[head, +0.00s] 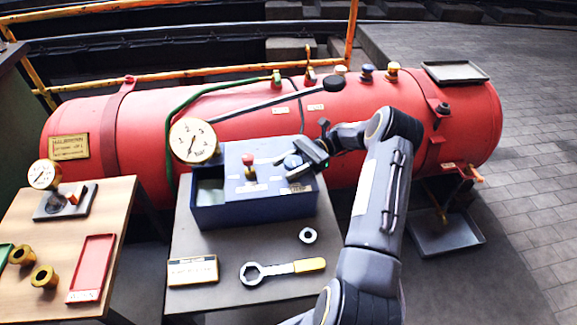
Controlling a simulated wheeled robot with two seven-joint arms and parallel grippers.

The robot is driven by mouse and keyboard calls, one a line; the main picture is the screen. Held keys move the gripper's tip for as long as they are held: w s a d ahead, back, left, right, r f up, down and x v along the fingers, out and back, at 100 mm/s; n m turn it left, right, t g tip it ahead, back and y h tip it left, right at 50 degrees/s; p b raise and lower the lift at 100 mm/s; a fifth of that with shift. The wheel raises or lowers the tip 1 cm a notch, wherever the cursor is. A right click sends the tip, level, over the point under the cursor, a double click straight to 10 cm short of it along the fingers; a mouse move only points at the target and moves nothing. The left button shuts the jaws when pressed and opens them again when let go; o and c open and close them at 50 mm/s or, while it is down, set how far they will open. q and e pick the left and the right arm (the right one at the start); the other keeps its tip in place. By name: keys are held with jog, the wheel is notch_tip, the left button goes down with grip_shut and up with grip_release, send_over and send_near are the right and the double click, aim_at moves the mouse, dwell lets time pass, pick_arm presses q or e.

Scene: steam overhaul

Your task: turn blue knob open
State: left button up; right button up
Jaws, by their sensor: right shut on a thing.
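The blue knob (292,161) sits on top of a dark blue box (240,214) on the middle table, partly hidden by my gripper. My right gripper (301,163) reaches in from the right and is shut on the blue knob. A red knob (248,161) stands upright on the same box, left of the gripper. Small labels lie on the box top near both knobs. The knob's turn angle cannot be told, since the fingers cover much of it. My left gripper is not in view.
A large red boiler (240,130) lies behind the table. A wrench (285,269), a ring (308,235) and a sign (192,270) lie in front of the box. A wooden table (62,232) with a red tray (92,267) stands left. Paved floor is clear at right.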

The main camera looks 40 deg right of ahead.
aim_at(288, 163)
jog(key=o, duration=1)
jog(key=shift+r, duration=0.1)
notch_tip(288, 163, up, 3)
jog(key=shift+r+p, duration=0.15)
jog(key=shift+p, duration=0.15)
jog(key=s+a+r+p, duration=0.2)
jog(key=s+a+r, duration=0.7)
jog(key=s, duration=0.1)
jog(key=shift+s+r, duration=0.3)
jog(key=shift+s, duration=0.1)
jog(key=shift+r, duration=0.1)
